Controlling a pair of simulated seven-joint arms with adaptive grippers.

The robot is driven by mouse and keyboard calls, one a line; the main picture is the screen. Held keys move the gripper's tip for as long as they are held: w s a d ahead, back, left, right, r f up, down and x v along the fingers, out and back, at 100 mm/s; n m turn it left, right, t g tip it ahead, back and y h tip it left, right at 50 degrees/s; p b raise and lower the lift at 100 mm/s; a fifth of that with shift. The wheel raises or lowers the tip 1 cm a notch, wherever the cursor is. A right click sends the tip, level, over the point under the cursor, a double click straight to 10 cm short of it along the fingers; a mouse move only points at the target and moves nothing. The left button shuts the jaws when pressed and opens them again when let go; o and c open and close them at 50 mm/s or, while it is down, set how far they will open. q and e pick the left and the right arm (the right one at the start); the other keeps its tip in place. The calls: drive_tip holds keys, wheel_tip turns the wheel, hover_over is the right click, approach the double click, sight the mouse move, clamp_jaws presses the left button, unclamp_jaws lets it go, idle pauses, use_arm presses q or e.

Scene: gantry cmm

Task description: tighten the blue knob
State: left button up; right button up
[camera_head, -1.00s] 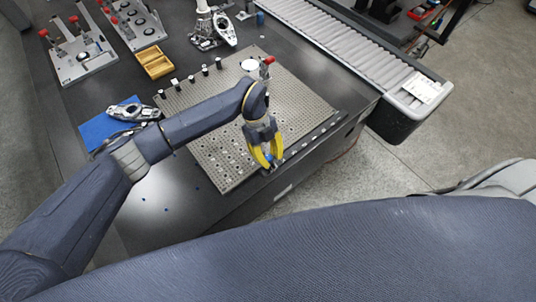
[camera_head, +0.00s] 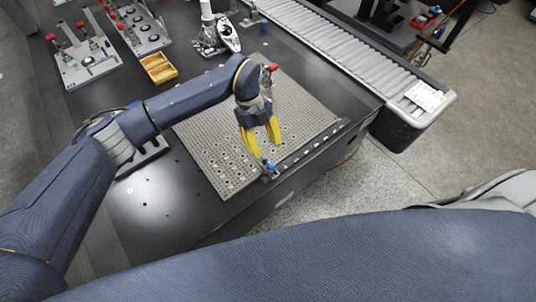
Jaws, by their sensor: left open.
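The blue knob (camera_head: 270,166) is a small blue piece at the front edge of the perforated metal plate (camera_head: 205,140), near the plate's front corner. My left gripper (camera_head: 263,148) has yellow fingers that are spread open. It hangs just above and behind the knob, apart from it as far as I can tell. The fingers hold nothing. My right gripper is not in view.
The plate lies on a dark table (camera_head: 150,215) with small blue bits scattered at its front left. A wooden tray (camera_head: 158,68) and fixtures with red clamps (camera_head: 88,58) stand at the back left. A roller conveyor (camera_head: 335,45) runs along the right.

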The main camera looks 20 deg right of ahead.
use_arm(q)
drive_tip(key=shift+v, duration=2.1)
drive_tip(key=shift+o, duration=0.2)
